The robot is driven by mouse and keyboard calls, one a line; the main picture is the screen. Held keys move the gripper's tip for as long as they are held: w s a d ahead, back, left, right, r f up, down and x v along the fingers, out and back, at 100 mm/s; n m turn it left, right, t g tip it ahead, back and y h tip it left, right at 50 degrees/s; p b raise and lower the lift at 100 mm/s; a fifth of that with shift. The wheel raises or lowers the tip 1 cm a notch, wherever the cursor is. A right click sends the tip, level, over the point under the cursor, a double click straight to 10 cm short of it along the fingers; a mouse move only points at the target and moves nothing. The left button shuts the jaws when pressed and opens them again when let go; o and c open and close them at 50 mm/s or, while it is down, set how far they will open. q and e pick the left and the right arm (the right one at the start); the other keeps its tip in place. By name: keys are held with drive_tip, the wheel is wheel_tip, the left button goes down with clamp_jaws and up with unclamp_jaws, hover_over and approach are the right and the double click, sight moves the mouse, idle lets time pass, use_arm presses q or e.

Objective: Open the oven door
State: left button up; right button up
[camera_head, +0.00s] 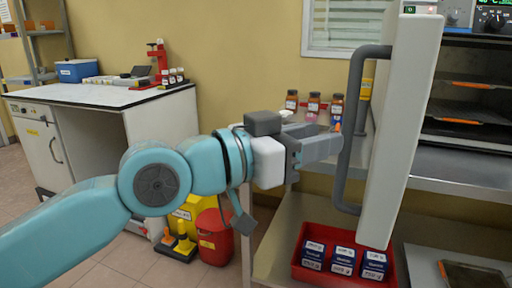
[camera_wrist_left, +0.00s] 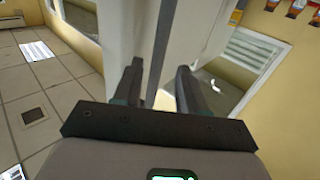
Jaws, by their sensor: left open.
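The oven door (camera_head: 405,130) is a thick white panel that stands swung out from the oven (camera_head: 475,90), seen nearly edge-on in the head view. Its long dark grey handle (camera_head: 350,130) runs upright on the left side of the door. My left gripper (camera_head: 338,146) reaches in from the left, with its fingertips at the handle. In the left wrist view its two dark fingers (camera_wrist_left: 158,88) are apart, with the white door ahead of them. I cannot tell whether the fingers touch the handle. My right gripper is in neither view.
Dark oven shelves with orange-edged trays (camera_head: 460,121) show to the right of the door. A red bin of blue boxes (camera_head: 343,260) sits below the door. Brown bottles (camera_head: 314,102) stand behind my gripper. A white bench (camera_head: 100,95) is at the left.

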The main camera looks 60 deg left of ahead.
use_arm(q)
drive_tip(key=s+p, duration=0.1)
drive_tip(key=s, duration=0.8)
drive_tip(key=shift+s, duration=0.25)
drive_tip(key=shift+a, duration=0.25)
